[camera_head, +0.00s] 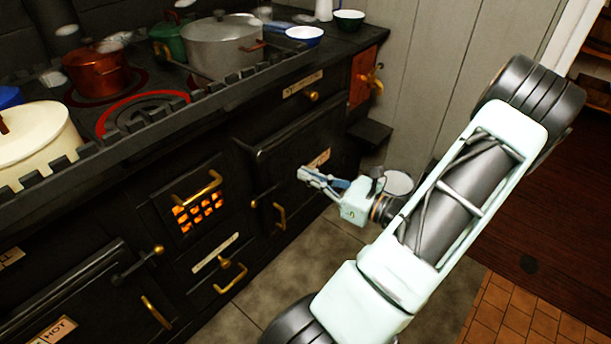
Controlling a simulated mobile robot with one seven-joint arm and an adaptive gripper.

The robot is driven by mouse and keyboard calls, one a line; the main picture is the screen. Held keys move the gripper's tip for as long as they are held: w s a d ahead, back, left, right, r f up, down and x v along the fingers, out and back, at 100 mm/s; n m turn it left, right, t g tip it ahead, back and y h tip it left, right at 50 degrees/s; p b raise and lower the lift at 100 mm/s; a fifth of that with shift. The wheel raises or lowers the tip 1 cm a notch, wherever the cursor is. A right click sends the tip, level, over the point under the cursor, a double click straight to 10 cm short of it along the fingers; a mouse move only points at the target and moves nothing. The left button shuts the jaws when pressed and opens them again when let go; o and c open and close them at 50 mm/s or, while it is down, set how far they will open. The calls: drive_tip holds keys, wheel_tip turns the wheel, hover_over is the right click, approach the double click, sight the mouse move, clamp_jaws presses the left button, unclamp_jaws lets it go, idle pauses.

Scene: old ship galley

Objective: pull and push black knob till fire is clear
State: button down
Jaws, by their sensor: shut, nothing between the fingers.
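The fire glows orange behind a barred grate (198,212) in the front of the black stove (215,140). A brass handle (197,187) crosses the top of the grate. A dark lever (135,267) with a brass ball end sits on the stove front, left of and below the grate. I cannot make out a separate black knob for certain. My gripper (303,174) is shut and empty. It points left, in front of the oven door right of the grate, and I cannot tell whether it touches the door.
A red pot (97,72), a grey pot (224,47) and a cream pot (36,146) stand on the stove top behind a raised rail. Brass handles (279,213) jut from the front. A white round container (398,183) is behind my arm. Open tiled floor (325,262) lies in front.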

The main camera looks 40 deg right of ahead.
sight(264, 155)
drive_tip(key=w, duration=0.3)
drive_tip(key=w+a+b, duration=0.1)
drive_tip(key=w, duration=0.3)
drive_tip(key=w+a+b, duration=0.1)
drive_tip(key=w, duration=0.2)
drive_tip(key=shift+w+f, duration=0.15)
drive_tip(key=shift+w, duration=0.3)
drive_tip(key=shift+w, duration=0.1)
drive_tip(key=w, duration=0.7)
drive_tip(key=shift+a+p, duration=0.25)
drive_tip(key=shift+p, duration=0.2)
drive_tip(key=shift+w, duration=0.15)
